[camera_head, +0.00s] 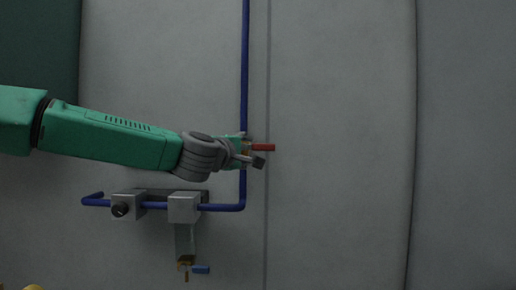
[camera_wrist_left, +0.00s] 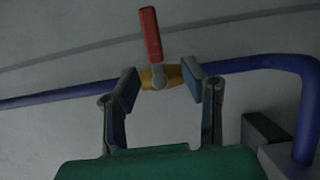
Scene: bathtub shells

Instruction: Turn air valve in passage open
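The air valve has a red lever handle (camera_head: 263,147) and sits on the vertical blue pipe (camera_head: 245,60) in the head view. In the left wrist view the red handle (camera_wrist_left: 150,35) stands across the pipe line, on a brass valve body (camera_wrist_left: 172,76). My left gripper (camera_head: 255,152) is at the valve. In the left wrist view its two fingers (camera_wrist_left: 160,88) are spread apart, on either side of the brass body, with the handle's pivot between them. Whether the pads touch the valve is unclear. My right gripper is not in view.
Below my left arm, a grey block fixture (camera_head: 185,208) is mounted on the wall with a black knob (camera_head: 120,210). A blue-handled valve (camera_head: 201,269) hangs under it. The wall (camera_head: 340,150) to the right is bare.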

